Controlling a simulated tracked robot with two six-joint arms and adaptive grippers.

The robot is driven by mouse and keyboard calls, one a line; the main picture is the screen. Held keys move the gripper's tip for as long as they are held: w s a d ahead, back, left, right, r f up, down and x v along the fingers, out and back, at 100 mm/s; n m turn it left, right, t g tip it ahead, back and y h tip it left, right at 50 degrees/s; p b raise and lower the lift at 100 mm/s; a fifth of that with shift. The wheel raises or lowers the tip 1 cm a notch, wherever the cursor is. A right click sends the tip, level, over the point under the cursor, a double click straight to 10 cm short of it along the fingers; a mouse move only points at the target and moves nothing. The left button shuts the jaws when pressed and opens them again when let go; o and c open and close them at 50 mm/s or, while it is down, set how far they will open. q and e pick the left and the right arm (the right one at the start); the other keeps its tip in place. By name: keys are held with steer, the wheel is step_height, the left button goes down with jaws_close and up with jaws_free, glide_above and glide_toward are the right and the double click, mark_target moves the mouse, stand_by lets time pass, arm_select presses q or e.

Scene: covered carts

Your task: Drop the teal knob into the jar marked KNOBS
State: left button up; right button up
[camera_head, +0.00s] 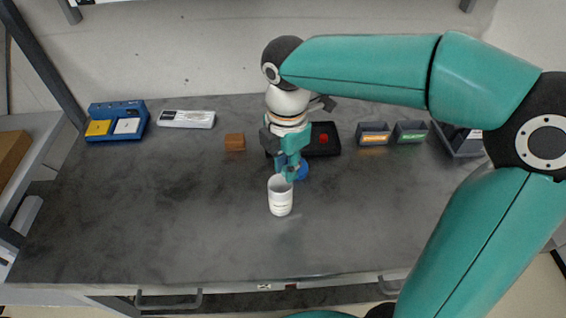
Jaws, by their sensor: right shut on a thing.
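A white cylindrical jar (281,203) stands upright on the dark grey table, with its open mouth facing up. Its small label is too small to read. My right gripper (290,174) points down just above and behind the jar's rim. It is shut on a small teal thing, which looks like the teal knob. The knob is hard to tell apart from the teal fingers, and I cannot tell whether it touches the rim. My left gripper is not in view.
A round blue thing (302,170) sits right behind the jar. A black tray (324,149) with a red item (323,139), a brown block (235,142), two small bins (374,138) and a blue box (118,109) line the back. The table's left and front are clear.

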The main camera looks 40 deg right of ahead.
steer(key=shift+f+b, duration=0.45)
steer(key=shift+f, duration=0.45)
steer(key=o, duration=0.8)
steer(key=shift+r, duration=0.1)
step_height(320, 180, up, 12)
